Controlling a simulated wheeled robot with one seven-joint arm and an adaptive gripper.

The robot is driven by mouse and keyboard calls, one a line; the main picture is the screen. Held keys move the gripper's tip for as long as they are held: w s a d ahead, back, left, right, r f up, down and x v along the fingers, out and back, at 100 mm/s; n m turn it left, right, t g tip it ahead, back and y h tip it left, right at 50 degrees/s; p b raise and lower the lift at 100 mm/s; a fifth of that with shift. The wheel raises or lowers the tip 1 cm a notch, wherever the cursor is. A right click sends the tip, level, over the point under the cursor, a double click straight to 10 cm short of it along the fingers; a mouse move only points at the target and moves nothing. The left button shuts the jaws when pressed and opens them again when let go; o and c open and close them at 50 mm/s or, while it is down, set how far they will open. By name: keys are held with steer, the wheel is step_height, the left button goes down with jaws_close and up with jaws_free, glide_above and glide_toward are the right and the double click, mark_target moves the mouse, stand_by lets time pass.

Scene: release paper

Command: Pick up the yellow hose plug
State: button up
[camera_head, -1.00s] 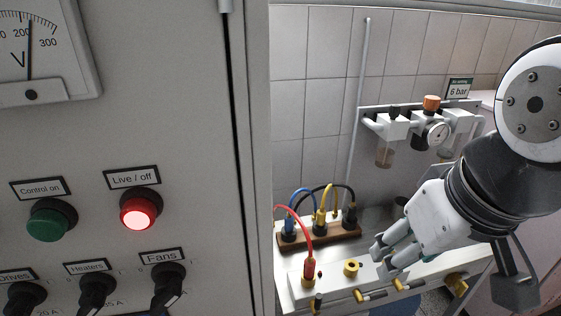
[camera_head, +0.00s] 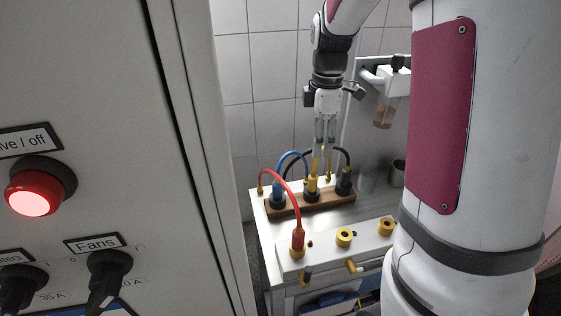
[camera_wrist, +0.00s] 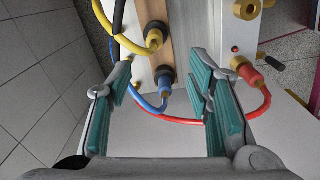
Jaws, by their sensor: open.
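The yellow hose plug (camera_head: 312,186) stands in the wooden block (camera_head: 330,200) between the blue plug (camera_head: 278,192) and the black plug (camera_head: 344,182). In the wrist view the yellow plug (camera_wrist: 153,40) shows near the top, its yellow hose curving to the upper left. My gripper (camera_head: 322,153) points down above the block, close over the yellow plug. In the wrist view my gripper (camera_wrist: 160,68) is open with nothing between its fingers. The yellow plug lies just beyond the fingertips there, with the blue plug (camera_wrist: 164,84) nearer.
The red plug (camera_head: 297,243) sits in the white front manifold (camera_head: 322,254), beside yellow-ringed ports (camera_head: 344,237). Red, blue and black hoses arch around the block. A control cabinet (camera_head: 110,150) stands on the left. An air unit (camera_head: 388,92) is behind.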

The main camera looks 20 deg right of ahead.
mark_target(314, 176)
steer(key=shift+w+d+f, duration=0.1)
steer(key=shift+w+f, duration=0.25)
steer(key=shift+f, duration=0.45)
step_height(314, 176, down, 8)
steer(key=shift+r+b, duration=0.1)
steer(key=shift+b, duration=0.2)
steer(key=f, duration=0.5)
steer(key=shift+w, duration=0.2)
jaws_close()
